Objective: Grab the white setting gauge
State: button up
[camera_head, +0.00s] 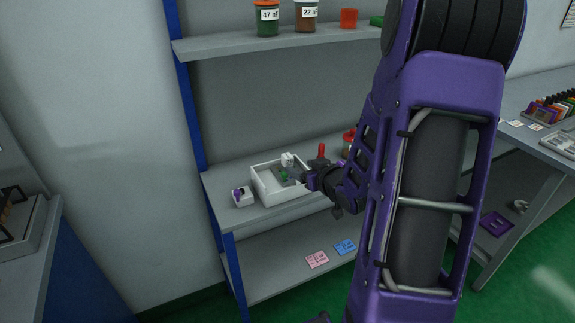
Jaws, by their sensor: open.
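A small white piece (287,159) stands at the back edge of a white open-topped tray (265,193) on the shelf unit's middle board. It looks like the white setting gauge, but it is too small to be sure. A green piece (283,175) is inside the tray. My gripper (304,179) is over the tray's right side, open, to the right of and below the white piece in the picture. The fingertips are small and dark, and I see no object between them. My purple arm covers the right part of the shelf.
A small white block with a dark purple part (243,196) stands left of the tray. A red-topped upright thing (321,152) stands just behind my gripper. An upper shelf (230,43) holds jars. Pink (317,259) and blue (345,247) cards lie on the lower shelf.

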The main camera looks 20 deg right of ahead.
aim_at(290, 160)
jog(key=b+x, duration=0.1)
jog(key=x, duration=0.9)
jog(key=shift+w+d, duration=0.15)
jog(key=shift+w, duration=0.05)
jog(key=shift+r, duration=0.1)
grip_shut()
